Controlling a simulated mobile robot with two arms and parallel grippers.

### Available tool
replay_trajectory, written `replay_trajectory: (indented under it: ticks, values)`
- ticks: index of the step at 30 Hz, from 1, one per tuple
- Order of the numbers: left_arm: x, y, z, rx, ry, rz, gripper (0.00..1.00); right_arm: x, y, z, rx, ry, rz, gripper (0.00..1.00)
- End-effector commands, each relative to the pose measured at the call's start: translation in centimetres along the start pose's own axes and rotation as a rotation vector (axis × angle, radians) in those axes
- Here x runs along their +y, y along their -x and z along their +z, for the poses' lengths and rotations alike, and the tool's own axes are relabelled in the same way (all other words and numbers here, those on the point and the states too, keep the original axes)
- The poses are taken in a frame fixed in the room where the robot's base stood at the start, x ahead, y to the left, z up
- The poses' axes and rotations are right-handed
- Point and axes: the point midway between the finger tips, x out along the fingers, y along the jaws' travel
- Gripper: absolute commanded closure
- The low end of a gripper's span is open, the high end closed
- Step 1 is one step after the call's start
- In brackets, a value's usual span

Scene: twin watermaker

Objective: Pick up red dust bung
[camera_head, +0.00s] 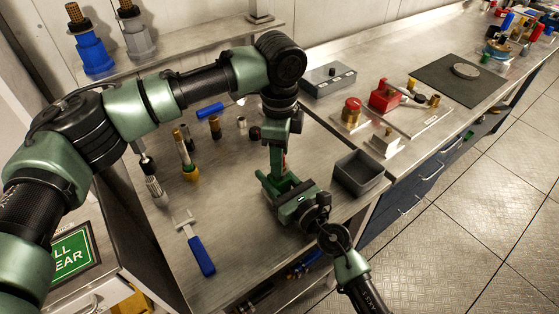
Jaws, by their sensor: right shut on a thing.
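A small dark red round piece (255,132), which may be the red dust bung, stands on the steel bench beside my left wrist. My left arm arches across the bench, and its gripper (277,168) points down, overlapping my right gripper in the picture. Whether its fingers are apart is unclear. My right gripper (270,182) comes in from the lower right and points up and left over the bench. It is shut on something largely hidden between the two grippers. A trace of red shows there, but I cannot tell what it belongs to.
A grey open bin (361,175) stands right of the grippers. A red-knobbed fitting (352,106) and a red block (384,95) stand right. The front bench is partly clear.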

Motion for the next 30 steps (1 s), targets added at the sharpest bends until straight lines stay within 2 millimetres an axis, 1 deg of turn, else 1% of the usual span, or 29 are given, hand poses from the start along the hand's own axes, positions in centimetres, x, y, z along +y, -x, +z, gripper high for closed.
replay_trajectory:
  ticks: [1,4,5,13,16,20,24,27,30]
  values:
    - [0.0,0.0,0.0,0.0,0.0,0.0,0.69,0.0,0.0,0.1,-0.001,0.0,-0.001,1.0]
    - [0.0,0.0,0.0,0.0,0.0,0.0,0.97,0.0,0.0,0.1,-0.001,0.0,-0.001,1.0]
    - [0.0,0.1,0.0,0.0,0.0,0.0,1.0,0.0,0.0,0.1,-0.001,0.0,-0.001,1.0]
    - [0.0,0.1,0.0,0.0,0.0,-0.001,1.0,0.0,0.0,0.1,-0.001,0.0,-0.001,1.0]
    - [-0.1,0.8,0.0,0.002,0.001,-0.003,1.0,0.0,0.0,0.1,-0.001,0.0,-0.001,1.0]
    - [-0.1,3.0,0.0,0.002,0.0,-0.004,1.0,0.0,0.0,0.1,-0.001,0.0,-0.001,1.0]
    - [-0.1,6.0,0.0,0.002,0.001,-0.003,1.0,0.0,0.0,0.1,-0.001,0.0,-0.001,1.0]
    - [0.0,7.8,-0.1,0.001,0.0,-0.003,1.0,0.0,0.0,0.1,-0.001,0.0,-0.001,1.0]
    - [-0.1,9.1,0.0,0.0,0.001,-0.002,1.0,0.0,0.0,0.1,-0.001,0.0,-0.001,1.0]
